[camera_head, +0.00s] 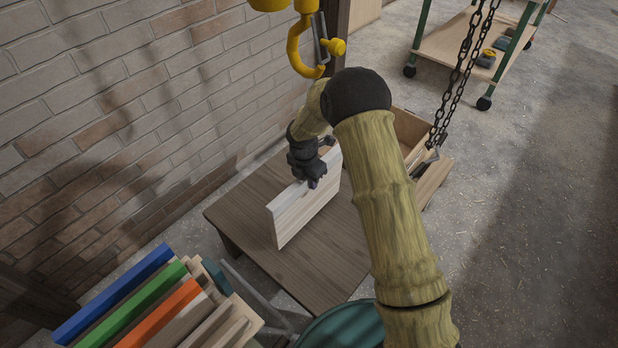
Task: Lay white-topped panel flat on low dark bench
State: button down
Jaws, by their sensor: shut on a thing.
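The white-topped panel (306,211) stands on its edge, upright, over the low dark bench (240,225). Its narrow top edge is pale and its broad side is light wood. My gripper (308,178) is shut on the panel's top edge from above. The panel's lower edge seems to be at the bench top, but I cannot tell whether it touches. My arm hides part of the bench's right side.
An open wooden box (408,128) sits at the bench's far end, with chains (463,75) hanging near it. A yellow hook (303,50) hangs above. Coloured boards (130,305) stand at lower left, near a green round object (343,325). A brick wall (130,110) runs along the left.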

jog(key=shift+w+f+b, duration=0.1)
jog(key=shift+f+b, duration=0.35)
jog(key=shift+f, duration=1.45)
jog(key=c, duration=1.2)
grip_release()
jog(key=r, duration=0.4)
jog(key=s+r+p, duration=0.1)
jog(key=r, duration=0.3)
jog(key=r+p, duration=0.1)
jog(key=r, duration=0.3)
jog(key=shift+s+a, duration=0.2)
jog(key=shift+a, duration=0.2)
